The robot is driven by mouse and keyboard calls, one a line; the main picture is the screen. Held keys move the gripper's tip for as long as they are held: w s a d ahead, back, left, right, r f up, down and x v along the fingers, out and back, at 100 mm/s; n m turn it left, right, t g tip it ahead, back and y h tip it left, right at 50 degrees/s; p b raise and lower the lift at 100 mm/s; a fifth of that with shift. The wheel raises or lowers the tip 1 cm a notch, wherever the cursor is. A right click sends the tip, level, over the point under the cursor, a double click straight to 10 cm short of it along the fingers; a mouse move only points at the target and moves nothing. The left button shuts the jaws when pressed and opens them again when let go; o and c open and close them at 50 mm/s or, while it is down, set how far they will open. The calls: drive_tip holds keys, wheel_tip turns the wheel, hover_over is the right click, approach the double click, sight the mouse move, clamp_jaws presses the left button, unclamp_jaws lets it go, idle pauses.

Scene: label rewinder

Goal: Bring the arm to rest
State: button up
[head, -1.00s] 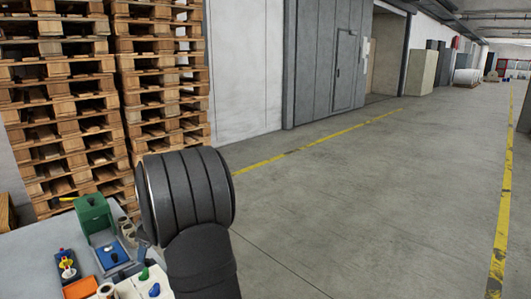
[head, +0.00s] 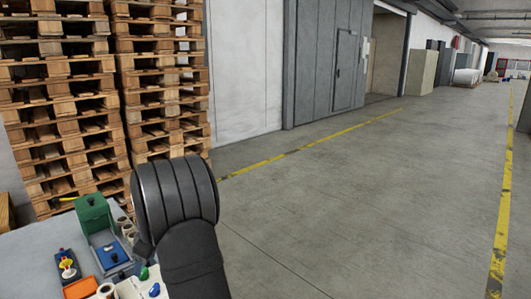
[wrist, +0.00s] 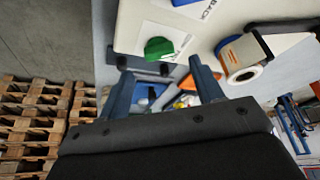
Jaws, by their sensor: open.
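In the wrist view my gripper (wrist: 163,85) is open, its two dark blue fingers apart with nothing held between them. The fingers hang over the work table, near a white machine panel (wrist: 135,22) with a green knob (wrist: 158,48). In the head view my dark arm covers part of the table's right side, and the gripper itself is hidden there. The green knob also shows in the head view (head: 145,272), just left of my arm.
The grey table (head: 35,240) carries a green device (head: 93,215), an orange bin (head: 80,289) and label rolls (head: 107,290). A roll also shows in the wrist view (wrist: 244,73). Tall pallet stacks (head: 160,80) stand behind. The floor (head: 350,210) to the right is open.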

sight(144, 273)
drive_tip(key=x, duration=0.3)
drive_tip(key=shift+a+f, duration=0.1)
drive_tip(key=shift+f, duration=0.25)
drive_tip(key=shift+a+f, duration=0.15)
drive_tip(key=shift+f, duration=0.1)
drive_tip(key=shift+m, duration=0.6)
drive_tip(key=shift+s+r+m+t+h, duration=0.1)
drive_tip(key=shift+m+t+h, duration=0.4)
drive_tip(key=shift+m, duration=1)
drive_tip(key=shift+s+m+t+h, duration=0.15)
drive_tip(key=shift+m+t, duration=0.55)
drive_tip(key=shift+m, duration=0.8)
drive_tip(key=shift+w+r, duration=0.1)
drive_tip(key=shift+r, duration=0.1)
drive_tip(key=v, duration=0.6)
drive_tip(key=shift+r, duration=0.3)
